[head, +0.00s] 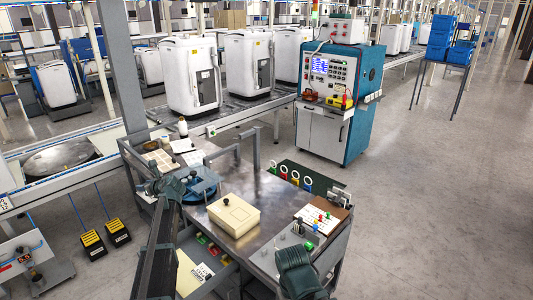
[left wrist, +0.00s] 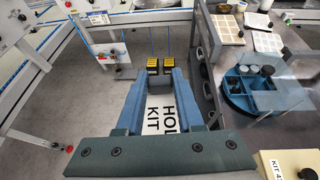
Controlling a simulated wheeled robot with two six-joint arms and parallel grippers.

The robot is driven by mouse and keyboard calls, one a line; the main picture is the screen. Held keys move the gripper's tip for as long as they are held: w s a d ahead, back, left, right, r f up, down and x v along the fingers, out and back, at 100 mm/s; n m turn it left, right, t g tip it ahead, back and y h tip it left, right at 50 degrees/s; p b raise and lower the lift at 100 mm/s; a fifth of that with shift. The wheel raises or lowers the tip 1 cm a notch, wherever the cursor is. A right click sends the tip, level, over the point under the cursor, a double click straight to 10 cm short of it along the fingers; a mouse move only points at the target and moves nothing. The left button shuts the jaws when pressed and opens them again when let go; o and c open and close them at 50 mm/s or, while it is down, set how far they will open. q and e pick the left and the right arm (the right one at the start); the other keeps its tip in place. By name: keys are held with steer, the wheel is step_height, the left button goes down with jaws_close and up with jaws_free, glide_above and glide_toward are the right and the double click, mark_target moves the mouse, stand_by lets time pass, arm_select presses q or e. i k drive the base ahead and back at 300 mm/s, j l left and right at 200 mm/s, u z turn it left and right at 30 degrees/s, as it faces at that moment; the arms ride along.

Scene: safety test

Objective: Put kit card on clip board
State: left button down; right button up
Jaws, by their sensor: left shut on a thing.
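My left gripper (head: 172,184) is over the left edge of the metal cart in the head view. In the left wrist view its blue fingers (left wrist: 160,82) are shut on the white kit card (left wrist: 158,116), which shows large black letters reading "KIT" and "HOL", partly hidden by the gripper. The card cannot be made out clearly in the head view. The clip board (head: 343,214) is brown and lies at the right end of the cart, with a white sheet and small coloured pieces by it. My right gripper is not seen; a dark arm part shows at the bottom.
A cream box (head: 233,214) sits mid-cart, between gripper and clip board. A blue round tray (head: 201,182) stands close beside my left gripper. An open drawer (head: 197,268) juts out below. Yellow pedals (head: 92,243) are on the floor.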

mark_target(328, 208)
steer(key=i+j, duration=0.15)
steer(key=i, duration=0.75)
steer(key=z, duration=1.2)
